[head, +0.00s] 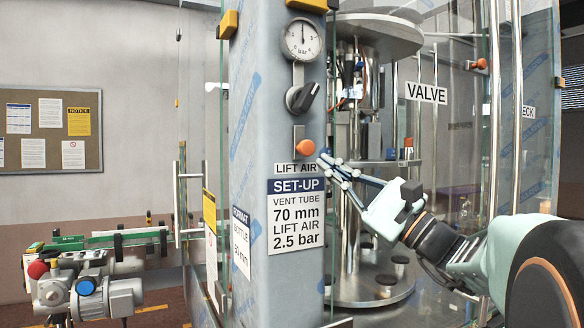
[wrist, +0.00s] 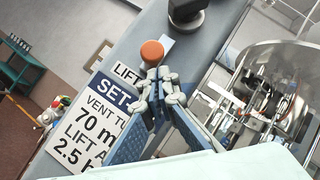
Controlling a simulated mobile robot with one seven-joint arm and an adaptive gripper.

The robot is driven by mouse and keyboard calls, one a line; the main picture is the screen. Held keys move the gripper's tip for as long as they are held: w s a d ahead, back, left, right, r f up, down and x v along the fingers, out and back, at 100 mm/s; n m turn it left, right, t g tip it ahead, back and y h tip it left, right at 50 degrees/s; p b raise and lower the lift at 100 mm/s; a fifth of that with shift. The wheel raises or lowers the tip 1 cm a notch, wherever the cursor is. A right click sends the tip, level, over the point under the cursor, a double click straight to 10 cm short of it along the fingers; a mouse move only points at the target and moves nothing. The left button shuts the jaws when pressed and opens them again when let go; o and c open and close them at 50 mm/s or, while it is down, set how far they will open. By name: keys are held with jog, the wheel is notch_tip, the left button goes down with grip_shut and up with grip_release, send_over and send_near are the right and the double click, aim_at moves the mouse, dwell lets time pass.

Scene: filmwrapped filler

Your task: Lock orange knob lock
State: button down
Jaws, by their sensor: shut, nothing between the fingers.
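The orange knob (head: 306,147) sits on a small metal plate on the grey column, below a black rotary handle (head: 302,97) and above the "LIFT AIR" label. In the wrist view the orange knob (wrist: 152,51) shows just beyond the fingertips. My gripper (head: 325,160) is shut and empty, its tips to the right of the knob and slightly lower in the head view. In the wrist view my gripper (wrist: 158,84) has its tips together below the knob. Whether the tips touch the knob I cannot tell.
A pressure gauge (head: 302,39) is at the column's top. The "SET-UP" sign (head: 296,215) is below the knob. Clear panels and a round metal machine (head: 368,285) stand right of the column. A conveyor (head: 110,236) and motor are at left.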

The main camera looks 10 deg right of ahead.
jog(key=w+f+b+v, duration=0.1)
jog(key=b+v, duration=0.2)
jog(key=v, duration=0.9)
jog(key=shift+w+d, duration=0.25)
jog(key=shift+d, duration=0.1)
